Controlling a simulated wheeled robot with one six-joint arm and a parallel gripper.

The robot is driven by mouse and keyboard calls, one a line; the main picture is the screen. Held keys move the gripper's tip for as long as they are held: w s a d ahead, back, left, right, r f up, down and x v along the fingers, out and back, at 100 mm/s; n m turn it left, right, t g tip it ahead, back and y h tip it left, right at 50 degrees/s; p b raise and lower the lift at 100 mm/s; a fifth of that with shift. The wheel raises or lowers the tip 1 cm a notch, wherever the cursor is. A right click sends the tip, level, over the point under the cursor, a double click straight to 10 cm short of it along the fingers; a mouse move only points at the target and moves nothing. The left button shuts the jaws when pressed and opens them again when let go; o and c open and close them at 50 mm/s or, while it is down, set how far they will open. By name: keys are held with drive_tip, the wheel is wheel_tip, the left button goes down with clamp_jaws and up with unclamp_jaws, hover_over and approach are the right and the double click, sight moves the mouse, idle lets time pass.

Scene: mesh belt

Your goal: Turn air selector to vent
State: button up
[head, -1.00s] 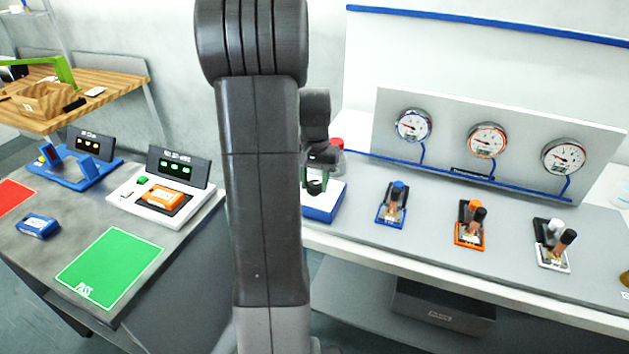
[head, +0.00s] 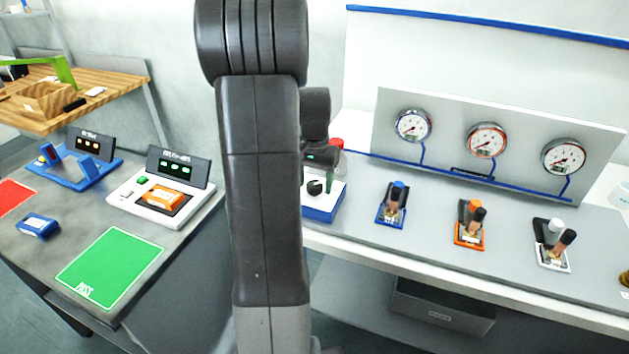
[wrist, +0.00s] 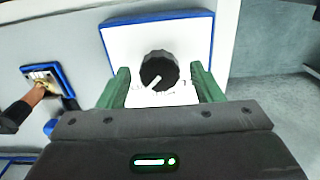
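The air selector is a black round knob (wrist: 158,70) on a white plate with a blue base (wrist: 160,20). In the wrist view its white pointer line slants toward the lower left. Lettering on the plate below the knob is partly covered by my gripper and unreadable. My gripper (wrist: 160,73) is open, its two green fingers on either side of the knob in the picture with gaps to both. In the head view the selector knob (head: 316,187) shows just right of my arm, on its blue-edged box (head: 324,211). The gripper is mostly hidden there.
Blue (head: 392,204), orange (head: 470,224) and white (head: 552,246) lever valves stand right of the selector, below several round gauges. A red-topped object (head: 336,143) is behind the selector. A side table (head: 140,310) with testing fixtures is at left.

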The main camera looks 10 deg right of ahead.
sight(315, 184)
wheel_tip(315, 184, up, 14)
drive_tip(key=shift+b, duration=0.3)
idle(0.3)
drive_tip(key=shift+f, duration=0.2)
wheel_tip(315, 184, down, 14)
drive_tip(key=shift+r+p, duration=0.1)
drive_tip(key=shift+p, duration=0.2)
idle(0.3)
drive_tip(key=shift+r, duration=0.2)
